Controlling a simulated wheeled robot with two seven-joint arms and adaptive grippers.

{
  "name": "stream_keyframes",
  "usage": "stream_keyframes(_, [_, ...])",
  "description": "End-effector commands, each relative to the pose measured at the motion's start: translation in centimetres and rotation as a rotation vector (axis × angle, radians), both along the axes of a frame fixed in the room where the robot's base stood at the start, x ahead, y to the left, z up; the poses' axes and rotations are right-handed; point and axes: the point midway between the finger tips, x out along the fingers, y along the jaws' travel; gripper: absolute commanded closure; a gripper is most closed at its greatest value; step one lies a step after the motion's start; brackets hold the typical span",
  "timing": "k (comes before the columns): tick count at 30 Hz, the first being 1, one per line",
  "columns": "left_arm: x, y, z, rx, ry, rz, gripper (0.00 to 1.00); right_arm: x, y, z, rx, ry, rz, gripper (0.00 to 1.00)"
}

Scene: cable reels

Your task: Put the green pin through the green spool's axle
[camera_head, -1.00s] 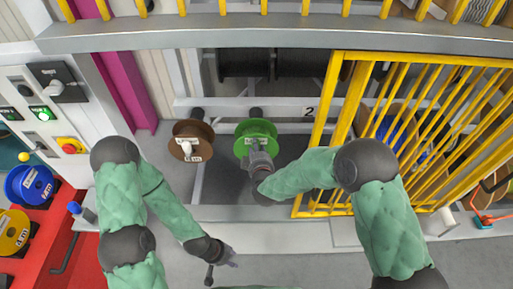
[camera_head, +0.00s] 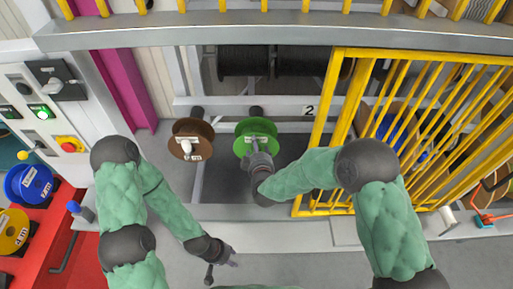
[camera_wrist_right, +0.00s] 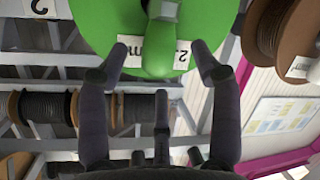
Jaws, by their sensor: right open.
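The green spool (camera_head: 256,129) sits in the rack bay, left of the yellow cage, with a white label on its face. It fills the top of the right wrist view (camera_wrist_right: 100,20). A green rounded piece (camera_wrist_right: 160,60) projects from its middle; I cannot tell whether it is the green pin or part of the axle. My right gripper (camera_head: 257,152) is in front of the spool. In the wrist view its open fingers (camera_wrist_right: 160,62) stand either side of the green piece, apart from it. My left gripper (camera_head: 222,268) is low in front, fingers spread and empty.
A brown spool (camera_head: 190,134) hangs left of the green one. The yellow barred cage (camera_head: 400,130) stands close on the right. A grey ledge (camera_head: 280,213) runs below. A control panel (camera_head: 40,115) and red stand with spools (camera_head: 75,250) are at left.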

Motion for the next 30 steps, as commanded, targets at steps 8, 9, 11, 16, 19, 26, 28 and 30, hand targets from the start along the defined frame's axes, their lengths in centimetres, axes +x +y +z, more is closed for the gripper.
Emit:
stream_keyframes(8, [0.0, 0.0, 0.0, 0.0, 0.0, 0.0, 0.6, -4.2, -0.4, 1.4, 0.001, -0.001, 0.002, 0.36])
stream_keyframes(9, [0.0, 0.0, 0.0, 0.0, 0.0, 0.0, 0.6, -4.9, -0.5, 1.7, 0.001, -0.003, 0.002, 0.36])
stream_keyframes(11, [0.0, 0.0, 0.0, 0.0, 0.0, 0.0, 0.6, -6.0, -0.7, 1.9, 0.001, -0.001, 0.001, 0.36])
stream_keyframes(16, [0.0, 0.0, 0.0, 0.0, 0.0, 0.0, 0.6, -8.7, -1.0, 2.7, 0.001, -0.001, 0.001, 0.36])
stream_keyframes(19, [0.0, 0.0, 0.0, 0.0, 0.0, 0.0, 0.6, -9.8, -1.1, 3.1, 0.001, -0.001, 0.002, 0.36])
stream_keyframes(26, [0.0, 0.0, 0.0, 0.0, 0.0, 0.0, 0.6, -10.9, -1.4, 3.3, 0.0, -0.001, -0.001, 0.36])
stream_keyframes(28, [0.0, 0.0, 0.0, 0.0, 0.0, 0.0, 0.6, -10.9, -1.3, 3.3, 0.0, -0.001, -0.001, 0.36])
stream_keyframes(30, [0.0, 0.0, 0.0, 0.0, 0.0, 0.0, 0.6, -10.9, -1.4, 3.3, 0.0, -0.001, -0.001, 0.36])
